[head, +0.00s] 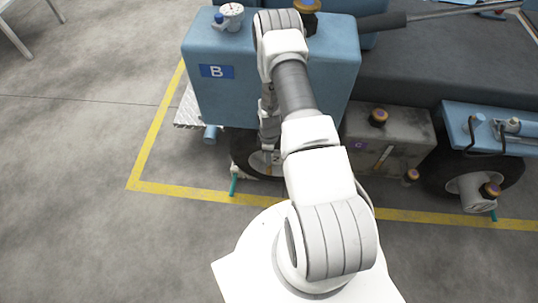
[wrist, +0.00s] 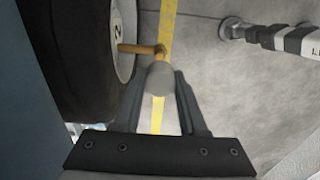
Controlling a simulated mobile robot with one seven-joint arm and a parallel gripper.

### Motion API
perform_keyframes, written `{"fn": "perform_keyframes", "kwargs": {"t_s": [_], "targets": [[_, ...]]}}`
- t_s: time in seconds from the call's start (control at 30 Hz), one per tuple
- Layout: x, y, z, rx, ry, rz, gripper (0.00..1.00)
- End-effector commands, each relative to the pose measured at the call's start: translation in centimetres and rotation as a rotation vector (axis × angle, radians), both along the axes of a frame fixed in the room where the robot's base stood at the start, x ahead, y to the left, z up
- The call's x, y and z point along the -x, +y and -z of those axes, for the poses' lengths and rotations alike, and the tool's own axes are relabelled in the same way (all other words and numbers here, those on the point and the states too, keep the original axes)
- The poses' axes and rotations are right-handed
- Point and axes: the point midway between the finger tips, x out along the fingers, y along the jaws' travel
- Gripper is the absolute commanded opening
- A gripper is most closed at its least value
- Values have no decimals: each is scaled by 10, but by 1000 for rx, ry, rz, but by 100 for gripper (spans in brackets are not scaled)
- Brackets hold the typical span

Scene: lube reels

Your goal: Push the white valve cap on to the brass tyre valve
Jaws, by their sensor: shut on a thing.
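In the wrist view my gripper (wrist: 160,82) is shut on the white valve cap (wrist: 161,73), a small pale rounded piece between the fingertips. The brass tyre valve (wrist: 138,48) sticks out to the right from the hub of the black tyre (wrist: 78,50). Its outer end is just above the cap in the picture. Whether cap and valve touch I cannot tell. In the head view my gripper (head: 270,153) hangs beside the tyre (head: 243,150) below the blue box; the cap is not distinguishable there.
The blue box marked B (head: 215,72) rises close over the wheel. A grey box (head: 385,140) and a second wheel (head: 475,185) are to the right. A yellow floor line (head: 165,188) runs past the wheel.

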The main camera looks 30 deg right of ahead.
Motion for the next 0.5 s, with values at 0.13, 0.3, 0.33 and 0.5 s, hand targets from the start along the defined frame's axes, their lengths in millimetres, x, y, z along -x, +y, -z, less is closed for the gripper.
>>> {"fn": "perform_keyframes", "kwargs": {"t_s": [0.13,0.3,0.33,0.5], "targets": [[0,0,15,0,0,0,0],[0,0,26,-1,-1,0,0],[0,0,29,-1,-1,0,0],[0,0,40,0,-1,0,0]]}}
